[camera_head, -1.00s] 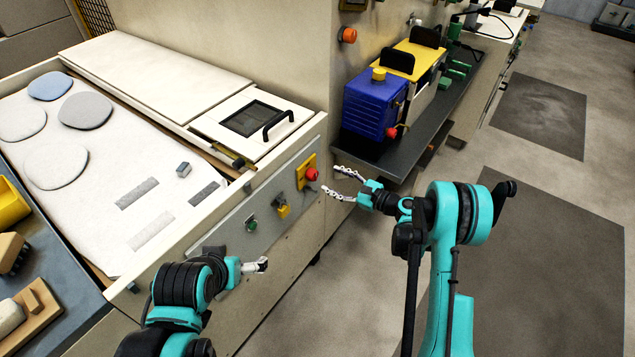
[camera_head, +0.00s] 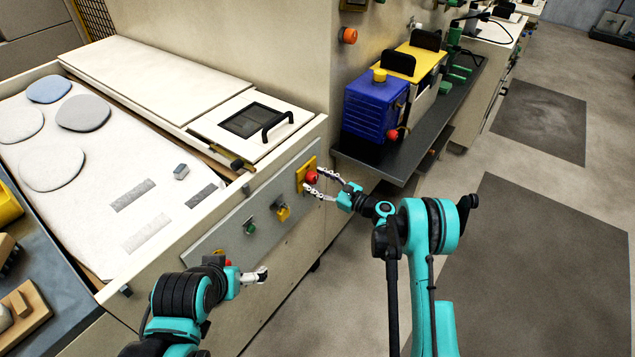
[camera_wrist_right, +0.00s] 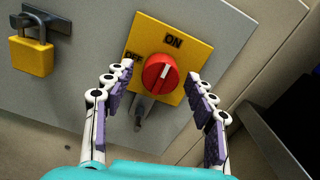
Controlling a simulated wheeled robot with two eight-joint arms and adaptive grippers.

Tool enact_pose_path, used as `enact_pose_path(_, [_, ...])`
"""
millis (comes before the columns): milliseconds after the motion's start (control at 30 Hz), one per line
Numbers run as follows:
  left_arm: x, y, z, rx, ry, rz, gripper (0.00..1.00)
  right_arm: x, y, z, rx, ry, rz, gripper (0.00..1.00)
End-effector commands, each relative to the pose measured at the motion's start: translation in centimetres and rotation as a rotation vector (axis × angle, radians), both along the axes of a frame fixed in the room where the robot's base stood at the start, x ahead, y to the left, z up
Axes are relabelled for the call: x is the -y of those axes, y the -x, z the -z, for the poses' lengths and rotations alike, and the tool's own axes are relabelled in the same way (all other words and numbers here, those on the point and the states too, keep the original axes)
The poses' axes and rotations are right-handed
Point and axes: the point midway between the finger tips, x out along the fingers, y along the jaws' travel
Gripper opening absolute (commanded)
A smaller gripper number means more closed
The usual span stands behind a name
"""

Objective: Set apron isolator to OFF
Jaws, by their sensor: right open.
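The isolator is a red rotary knob (camera_wrist_right: 160,74) on a yellow plate (camera_wrist_right: 195,50). ON is printed above the knob and OFF to its left, partly behind a finger. The knob's white mark points up towards ON. In the head view the red knob (camera_head: 312,177) sits at the right end of the grey front panel (camera_head: 235,225). My right gripper (camera_wrist_right: 161,72) is open, with one finger on each side of the knob; contact is not visible. It also shows in the head view (camera_head: 316,181). My left gripper (camera_head: 262,274) is low before the panel, its opening unclear.
A yellow padlock (camera_wrist_right: 32,55) hangs left of the isolator. A grey metal piece (camera_wrist_right: 142,110) hangs under the knob. A green button (camera_head: 250,228) is further left on the panel. A dark shelf (camera_head: 375,160) with a blue box (camera_head: 370,108) stands close right.

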Motion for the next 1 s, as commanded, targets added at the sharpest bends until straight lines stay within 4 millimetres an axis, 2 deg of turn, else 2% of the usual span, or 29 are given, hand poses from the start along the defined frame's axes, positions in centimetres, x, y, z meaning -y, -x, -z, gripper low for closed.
enact_pose_path(100, [0.00,0.00,-0.04,0.000,0.000,0.000,0.98,0.01,0.00,-0.03,0.000,0.000,0.000,0.56])
enact_pose_path(133, [0.00,0.00,-0.04,0.000,0.000,0.000,0.98,0.01,0.00,-0.03,0.000,0.000,0.000,0.51])
enact_pose_path(300, [0.00,0.00,-0.03,0.000,0.000,0.000,0.98,0.02,0.01,-0.03,0.000,0.000,0.000,0.06])
enact_pose_path(667, [0.00,0.00,-0.03,0.000,0.000,0.000,0.98,0.02,0.01,-0.02,0.026,0.019,0.000,0.06])
enact_pose_path(1000, [0.00,0.00,-0.02,0.000,0.000,0.000,0.98,0.04,-0.02,-0.03,0.197,0.143,0.000,0.06])
